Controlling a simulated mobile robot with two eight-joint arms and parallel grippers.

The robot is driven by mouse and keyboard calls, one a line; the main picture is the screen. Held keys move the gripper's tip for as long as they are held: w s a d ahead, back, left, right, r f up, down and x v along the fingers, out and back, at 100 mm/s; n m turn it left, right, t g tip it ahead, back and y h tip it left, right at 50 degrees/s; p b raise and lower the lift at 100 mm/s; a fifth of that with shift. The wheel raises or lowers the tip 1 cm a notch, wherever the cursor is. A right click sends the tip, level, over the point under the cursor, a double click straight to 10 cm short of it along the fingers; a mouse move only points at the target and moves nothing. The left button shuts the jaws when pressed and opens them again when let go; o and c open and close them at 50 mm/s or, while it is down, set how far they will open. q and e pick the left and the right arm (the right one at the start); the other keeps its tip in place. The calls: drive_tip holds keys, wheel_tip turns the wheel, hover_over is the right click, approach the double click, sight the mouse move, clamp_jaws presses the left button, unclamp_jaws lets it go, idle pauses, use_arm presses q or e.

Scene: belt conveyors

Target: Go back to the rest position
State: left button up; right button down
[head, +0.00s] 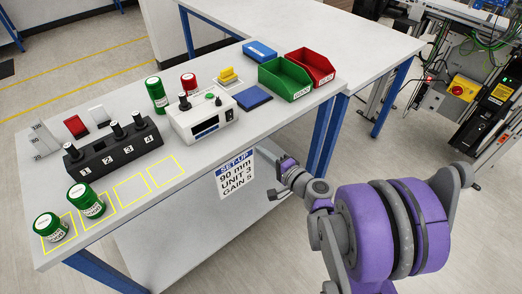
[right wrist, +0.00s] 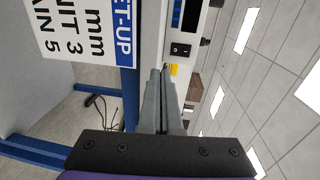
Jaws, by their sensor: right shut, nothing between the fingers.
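My right gripper (head: 261,153) is at the front edge of the white workbench (head: 215,155), beside the set-up sign (head: 237,175). Its arm comes in from the lower right. In the right wrist view the two grey fingers (right wrist: 163,75) lie together with nothing between them. The sign (right wrist: 85,30) appears sideways at the upper left there, and a switch on the white instrument (right wrist: 181,50) shows beyond the fingertips. My left gripper is not in view.
On the bench are a black numbered rack (head: 112,147), a white instrument (head: 203,120), green jars (head: 48,227), a green bin (head: 284,79) and a red bin (head: 311,66). Yellow outlined squares (head: 167,171) lie near the front edge. Machinery (head: 465,90) stands at right.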

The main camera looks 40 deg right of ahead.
drive_tip(key=s+a+r+n+g+y+p, duration=0.1)
drive_tip(key=s+a+n+g+y+p, duration=0.15)
drive_tip(key=a+n, duration=0.4)
drive_tip(key=s+a+r+n+g+y+p, duration=0.1)
drive_tip(key=s+a+n+g+p, duration=0.2)
drive_tip(key=a, duration=0.6)
drive_tip(key=s+r+n+g+h+p, duration=0.1)
drive_tip(key=s+n+g+h, duration=0.4)
drive_tip(key=s, duration=0.8)
drive_tip(key=shift+r+n+g+p, duration=0.35)
drive_tip(key=shift+n+p, duration=0.45)
drive_tip(key=shift+n, duration=0.45)
